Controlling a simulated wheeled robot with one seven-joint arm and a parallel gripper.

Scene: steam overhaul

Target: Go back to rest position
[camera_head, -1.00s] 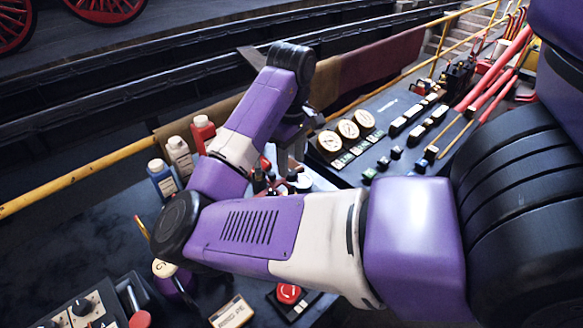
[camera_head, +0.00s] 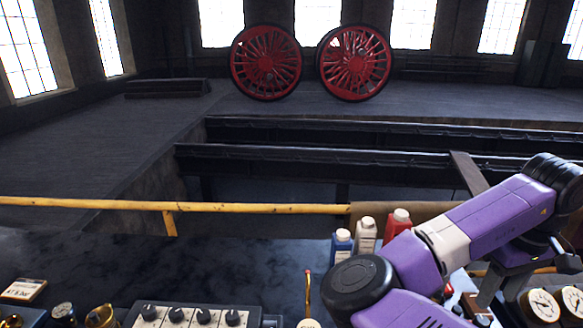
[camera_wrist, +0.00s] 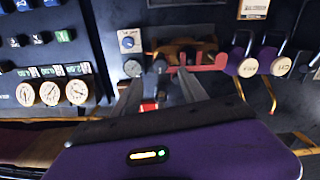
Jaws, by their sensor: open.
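My gripper (camera_wrist: 159,92) shows in the wrist view as two grey fingers that stand apart, with no thing visibly held between them. In the head view my purple and white arm reaches across the lower right, bent at the elbow. The gripper end there is partly cut off and hard to make out against the console.
A yellow rail (camera_head: 260,208) runs along the bench's back edge. A knob box (camera_head: 190,316) sits in front. Gauges (camera_head: 543,305) lie at the right. Bare bench (camera_head: 200,265) shows at the left.

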